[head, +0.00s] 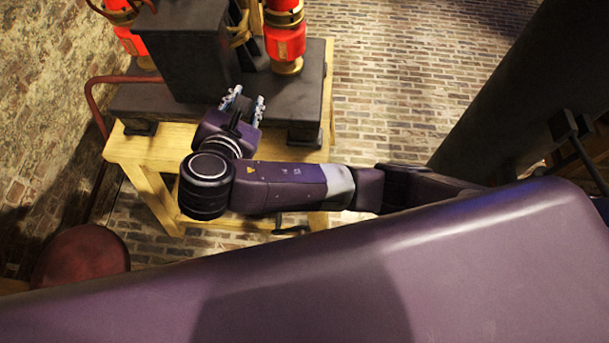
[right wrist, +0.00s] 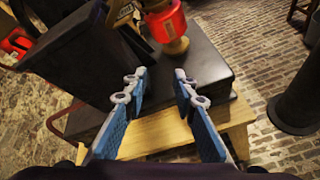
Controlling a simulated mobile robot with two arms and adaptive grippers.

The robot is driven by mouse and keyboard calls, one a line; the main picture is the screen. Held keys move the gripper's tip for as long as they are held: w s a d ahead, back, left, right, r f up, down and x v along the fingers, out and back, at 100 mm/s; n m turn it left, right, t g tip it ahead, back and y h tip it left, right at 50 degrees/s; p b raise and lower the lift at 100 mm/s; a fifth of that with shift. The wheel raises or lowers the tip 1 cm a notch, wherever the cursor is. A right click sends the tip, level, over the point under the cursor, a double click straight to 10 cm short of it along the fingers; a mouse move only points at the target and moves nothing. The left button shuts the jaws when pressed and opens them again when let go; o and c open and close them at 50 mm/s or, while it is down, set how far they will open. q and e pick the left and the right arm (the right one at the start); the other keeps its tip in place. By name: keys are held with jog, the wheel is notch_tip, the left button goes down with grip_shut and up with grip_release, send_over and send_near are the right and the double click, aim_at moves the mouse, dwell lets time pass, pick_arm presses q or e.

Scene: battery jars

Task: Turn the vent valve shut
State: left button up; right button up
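I cannot tell which part is the vent valve; a brass-coloured fitting (head: 240,36) shows beside the tall dark block (head: 187,50). My right gripper (head: 245,98) is open and empty, in front of that block and over the near side of the dark base. In the right wrist view the two blue fingers of my right gripper (right wrist: 160,82) stand apart with nothing between them. The block (right wrist: 75,55) is at the left there, and a red and brass cylinder (right wrist: 165,24) stands beyond the fingertips. My left gripper is not in view.
A wooden table (head: 155,150) carries the dark base (head: 180,100). Red and brass cylinders stand at the right (head: 285,42) and left (head: 132,42) of the block. A dark red pipe (head: 95,100) bends at the table's left. The brick floor (head: 400,70) is clear right of the table.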

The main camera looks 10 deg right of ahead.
jog(key=s+d+f+m+g+y, duration=0.1)
jog(key=s+d+f+m+g, duration=0.2)
jog(key=s+f+m, duration=0.3)
jog(key=s+d+f+m+g+y, duration=0.2)
jog(key=s+d+f+m+g, duration=0.2)
jog(key=f+m, duration=0.5)
jog(key=shift+s+d+f+y, duration=0.3)
jog(key=shift+s+d+f, duration=0.2)
jog(key=shift+s+d, duration=0.55)
jog(key=shift+w, duration=0.15)
